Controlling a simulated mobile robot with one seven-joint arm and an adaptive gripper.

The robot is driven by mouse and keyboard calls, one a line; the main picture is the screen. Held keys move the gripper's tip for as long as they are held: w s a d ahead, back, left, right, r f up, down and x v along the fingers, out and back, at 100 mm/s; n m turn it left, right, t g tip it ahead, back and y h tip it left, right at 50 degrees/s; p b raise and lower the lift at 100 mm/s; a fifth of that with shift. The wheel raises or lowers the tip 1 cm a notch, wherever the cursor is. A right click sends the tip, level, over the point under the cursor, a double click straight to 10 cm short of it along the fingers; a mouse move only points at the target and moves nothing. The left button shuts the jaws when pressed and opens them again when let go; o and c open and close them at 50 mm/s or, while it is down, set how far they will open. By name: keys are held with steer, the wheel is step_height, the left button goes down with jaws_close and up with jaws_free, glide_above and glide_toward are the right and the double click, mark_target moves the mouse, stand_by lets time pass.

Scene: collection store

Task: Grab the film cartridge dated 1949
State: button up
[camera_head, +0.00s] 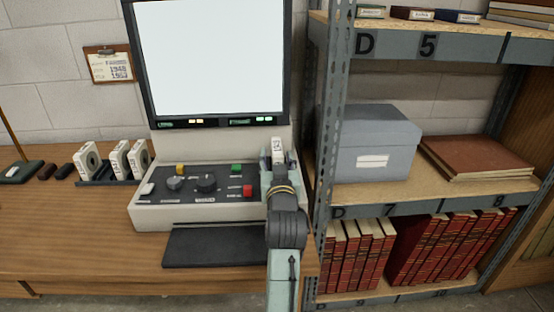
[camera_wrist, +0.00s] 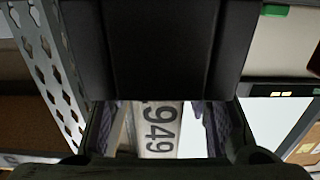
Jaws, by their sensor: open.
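A white film cartridge (camera_head: 277,150) stands at the right end of the film reader, at the tip of my gripper. In the wrist view, the cartridge (camera_wrist: 158,130) shows large dark digits ending in "949"; the first digit is partly cut off. My gripper (camera_wrist: 165,130) is open, with a dark finger on each side of the cartridge. In the head view, my gripper (camera_head: 278,163) reaches over the right side of the control panel. The cartridge's lower part is hidden by my gripper, so what it rests on cannot be told.
A dark rack (camera_head: 108,182) at left holds several white cartridges (camera_head: 119,160). The reader's lit screen (camera_head: 210,58) rises behind the control panel (camera_head: 205,186). A clipboard (camera_head: 108,65) hangs on the wall. A metal shelf post (camera_head: 330,130) stands close on the right, beside a grey box (camera_head: 375,140).

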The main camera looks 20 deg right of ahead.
steer(key=shift+w, duration=0.15)
jaws_close()
stand_by(0.5)
